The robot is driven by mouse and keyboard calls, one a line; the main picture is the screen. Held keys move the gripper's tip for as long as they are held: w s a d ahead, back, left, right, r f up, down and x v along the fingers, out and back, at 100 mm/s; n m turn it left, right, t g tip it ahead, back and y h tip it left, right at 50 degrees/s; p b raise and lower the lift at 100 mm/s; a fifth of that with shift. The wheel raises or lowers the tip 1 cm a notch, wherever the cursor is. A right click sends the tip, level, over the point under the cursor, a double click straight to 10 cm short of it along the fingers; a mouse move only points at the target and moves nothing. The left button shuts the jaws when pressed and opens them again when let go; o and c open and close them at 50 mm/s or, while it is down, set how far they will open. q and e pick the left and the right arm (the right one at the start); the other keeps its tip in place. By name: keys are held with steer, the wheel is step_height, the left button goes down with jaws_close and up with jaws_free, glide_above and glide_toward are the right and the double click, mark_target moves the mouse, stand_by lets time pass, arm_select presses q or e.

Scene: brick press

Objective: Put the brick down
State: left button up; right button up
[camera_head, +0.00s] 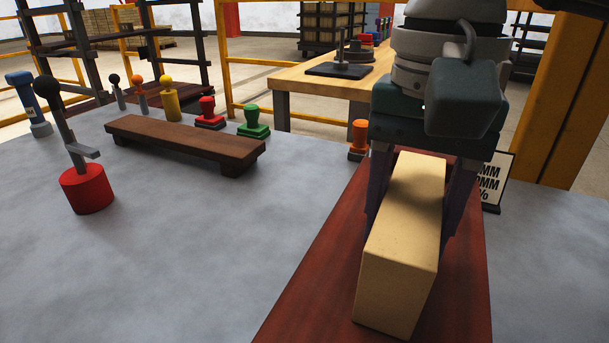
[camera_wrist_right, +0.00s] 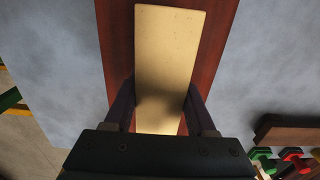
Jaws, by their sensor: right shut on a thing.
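A pale yellow brick (camera_head: 400,245) is between the two dark fingers of my right gripper (camera_head: 408,222), which is shut on its long sides. The brick is level and lies lengthwise over a reddish-brown board (camera_head: 315,285). I cannot tell whether its underside touches the board or hangs just above it. In the right wrist view the brick (camera_wrist_right: 168,55) runs forward from between the fingers, with the board (camera_wrist_right: 118,40) showing on both sides of it. My left gripper is not in view.
A brown wooden rack (camera_head: 185,138) stands at the left on the grey table (camera_head: 190,250). Behind it are several coloured stamps, including a green one (camera_head: 254,122). A red-based lever (camera_head: 86,188) stands far left. A small sign (camera_head: 497,180) is right of the board.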

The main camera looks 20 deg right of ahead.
steer(key=shift+f, duration=0.2)
steer(key=o, duration=1.3)
steer(key=shift+c, duration=0.2)
steer(key=shift+r, duration=0.1)
steer(key=shift+r, duration=0.15)
step_height(320, 180, up, 12)
steer(key=shift+p, duration=0.8)
